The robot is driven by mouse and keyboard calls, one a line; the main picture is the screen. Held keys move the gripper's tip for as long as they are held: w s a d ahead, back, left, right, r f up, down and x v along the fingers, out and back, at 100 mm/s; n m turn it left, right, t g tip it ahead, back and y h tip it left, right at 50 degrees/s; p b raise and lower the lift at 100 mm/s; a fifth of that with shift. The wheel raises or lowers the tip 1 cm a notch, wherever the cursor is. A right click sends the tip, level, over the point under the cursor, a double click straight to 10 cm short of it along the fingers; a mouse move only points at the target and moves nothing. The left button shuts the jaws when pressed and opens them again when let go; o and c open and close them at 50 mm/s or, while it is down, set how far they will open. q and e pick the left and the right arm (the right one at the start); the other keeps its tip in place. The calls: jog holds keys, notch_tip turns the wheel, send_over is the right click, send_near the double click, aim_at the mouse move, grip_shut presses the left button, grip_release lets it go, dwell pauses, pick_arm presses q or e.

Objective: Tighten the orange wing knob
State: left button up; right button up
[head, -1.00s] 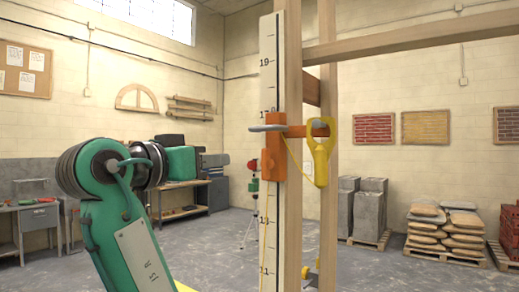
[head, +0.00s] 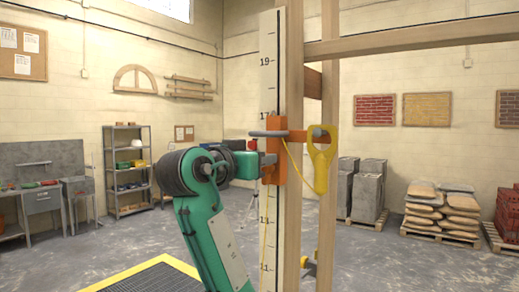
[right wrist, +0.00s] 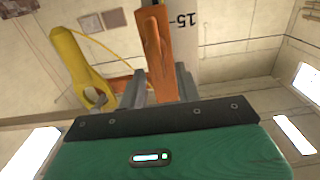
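An orange clamp (head: 275,173) sits on the white graduated staff (head: 267,80) against the wooden post in the head view. I cannot make out the wing knob apart from the clamp; my gripper covers part of its left side. My right gripper (head: 267,160) is at the clamp's left side, its fingers pointing right. In the right wrist view the grey fingers (right wrist: 161,88) stand apart, with an orange part (right wrist: 156,45) in line between them. I cannot tell whether they touch it. My left gripper is out of view.
A yellow handle (head: 320,160) hangs right of the post, also in the wrist view (right wrist: 82,70). A wooden rail (head: 410,40) crosses above. The floor left of the staff is mostly open.

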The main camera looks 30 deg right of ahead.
jog(key=shift+w+d, duration=0.1)
jog(key=shift+d, duration=0.15)
